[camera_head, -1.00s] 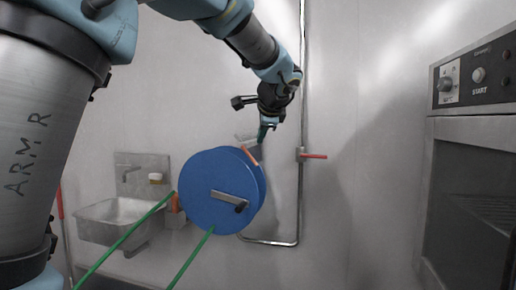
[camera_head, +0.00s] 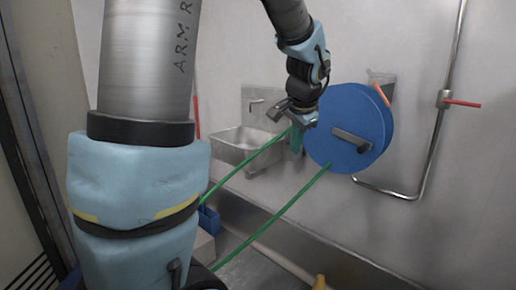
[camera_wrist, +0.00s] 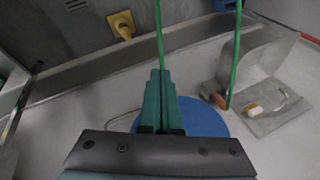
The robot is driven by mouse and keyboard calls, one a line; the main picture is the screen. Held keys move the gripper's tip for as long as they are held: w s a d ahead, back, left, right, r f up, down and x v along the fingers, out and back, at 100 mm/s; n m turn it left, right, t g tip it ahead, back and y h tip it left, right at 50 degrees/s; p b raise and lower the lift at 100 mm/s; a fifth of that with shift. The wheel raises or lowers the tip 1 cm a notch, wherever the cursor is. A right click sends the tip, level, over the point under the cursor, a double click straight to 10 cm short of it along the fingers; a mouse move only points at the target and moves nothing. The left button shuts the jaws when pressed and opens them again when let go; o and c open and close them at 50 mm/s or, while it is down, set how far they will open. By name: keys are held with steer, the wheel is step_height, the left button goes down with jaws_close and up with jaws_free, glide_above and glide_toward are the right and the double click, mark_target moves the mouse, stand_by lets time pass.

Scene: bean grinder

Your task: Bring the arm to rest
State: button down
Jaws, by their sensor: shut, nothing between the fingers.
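My arm reaches across the head view from a thick grey upper link at the left. It ends in my gripper (camera_head: 297,143), pointing down in front of the left edge of a round blue reel (camera_head: 345,110) on the wall. My gripper's green fingers are together, with nothing between them. In the wrist view my gripper (camera_wrist: 160,85) lies over part of the blue reel (camera_wrist: 204,120). Whether it touches the reel I cannot tell.
Two green lines (camera_head: 275,216) slant near the gripper; one passes close behind it. A metal sink (camera_head: 236,150) is on the wall to the left. A pipe with a red lever (camera_head: 462,103) stands right of the reel. A blue box (camera_head: 209,219) is low down.

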steer(key=s+a+f+n+g, duration=0.1)
steer(key=s+a+f+n, duration=0.4)
steer(key=a, duration=0.3)
steer(key=s+a+f+n+g, duration=0.2)
steer(key=s+a+f+n, duration=0.3)
steer(key=s+a, duration=0.3)
steer(key=shift+s+a+f+n, duration=0.15)
steer(key=shift+a+f+n, duration=0.25)
steer(key=shift+f, duration=0.5)
